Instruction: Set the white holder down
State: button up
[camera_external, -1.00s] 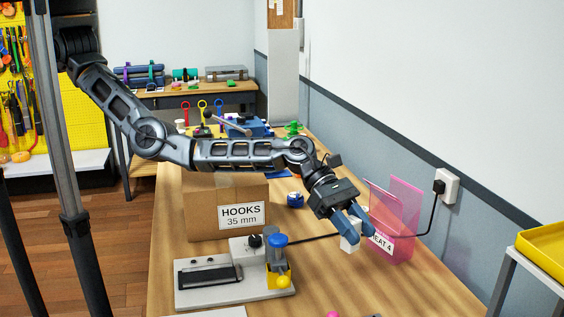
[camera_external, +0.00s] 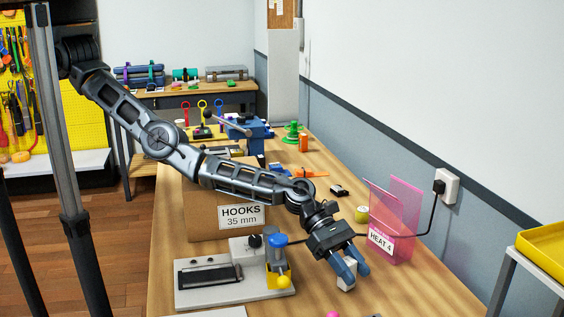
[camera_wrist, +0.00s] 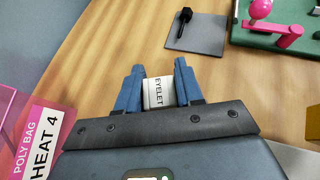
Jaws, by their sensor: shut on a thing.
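The white holder (camera_external: 346,284) is between the two blue fingers of my gripper (camera_external: 350,271), which is shut on it. In the wrist view the holder (camera_wrist: 159,92) shows a label reading "EYELET", and the blue fingers (camera_wrist: 160,90) press on its left and right sides. In the outside view the gripper points down over the wooden bench (camera_external: 410,290), to the right of the grey sealing device. I cannot tell whether the holder's underside touches the bench.
A pink bin (camera_external: 398,225) labelled "HEAT 4" stands behind and right of the gripper. A sealer with a yellow knob (camera_external: 235,275) and a "HOOKS" box (camera_external: 228,205) are to the left. A black cable runs behind. A grey mat (camera_wrist: 196,34) and green board (camera_wrist: 275,40) show in the wrist view.

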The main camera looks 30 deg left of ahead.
aim_at(349, 261)
jog(key=shift+f, duration=0.15)
jog(key=o, duration=1.1)
jog(key=shift+r, duration=0.35)
jog(key=p+v, duration=0.3)
jog(key=p, duration=0.2)
jog(key=shift+d, duration=0.1)
jog(key=shift+w+a+f, duration=0.1)
jog(key=shift+a+f, duration=0.05)
jog(key=shift+a, duration=0.15)
jog(key=shift+p+v, duration=0.35)
jog(key=shift+v, duration=1.7)
